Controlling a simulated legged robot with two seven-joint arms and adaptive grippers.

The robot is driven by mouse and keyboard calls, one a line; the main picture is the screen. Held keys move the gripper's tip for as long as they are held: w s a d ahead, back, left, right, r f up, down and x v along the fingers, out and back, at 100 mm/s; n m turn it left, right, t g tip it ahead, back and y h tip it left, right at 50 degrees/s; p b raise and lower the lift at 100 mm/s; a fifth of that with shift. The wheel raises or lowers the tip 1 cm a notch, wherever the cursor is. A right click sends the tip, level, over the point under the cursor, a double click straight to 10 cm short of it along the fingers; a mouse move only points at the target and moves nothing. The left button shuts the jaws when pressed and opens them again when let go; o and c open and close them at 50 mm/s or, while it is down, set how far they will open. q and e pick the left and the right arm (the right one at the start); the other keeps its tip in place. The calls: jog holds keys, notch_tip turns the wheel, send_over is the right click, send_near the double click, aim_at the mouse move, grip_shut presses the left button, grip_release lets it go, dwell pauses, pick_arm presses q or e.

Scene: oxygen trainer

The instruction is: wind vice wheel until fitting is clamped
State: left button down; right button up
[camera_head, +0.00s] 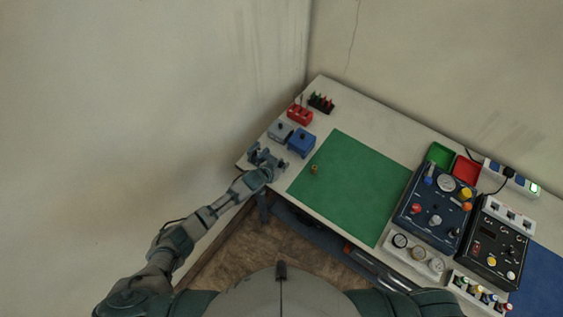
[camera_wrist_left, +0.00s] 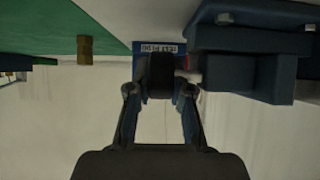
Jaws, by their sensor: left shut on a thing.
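The blue vice (camera_wrist_left: 252,68) fills the right of the left wrist view, seen close up. In the head view it sits near the table's left corner, largely covered by my left gripper (camera_head: 268,160). In the left wrist view my left gripper (camera_wrist_left: 160,82) has its two fingers on either side of a dark round part (camera_wrist_left: 160,70), which looks like the vice wheel, and is shut on it. A small brass fitting (camera_head: 315,170) stands on the green mat, apart from the vice; it also shows in the left wrist view (camera_wrist_left: 85,50). Whether anything sits between the vice jaws is hidden.
The green mat (camera_head: 360,195) is otherwise clear. Blue (camera_head: 301,142), grey (camera_head: 280,130) and red (camera_head: 299,114) boxes stand just behind the vice. Control panels (camera_head: 435,210) and gauges cover the table's right side. Walls rise behind and to the left.

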pick_arm(q)
jog(key=shift+d, duration=0.1)
dwell(0.3)
jog(key=c, duration=1.3)
grip_release()
jog(key=v, duration=1.1)
jog(key=shift+s+a+r, duration=0.2)
jog(key=shift+s, duration=0.1)
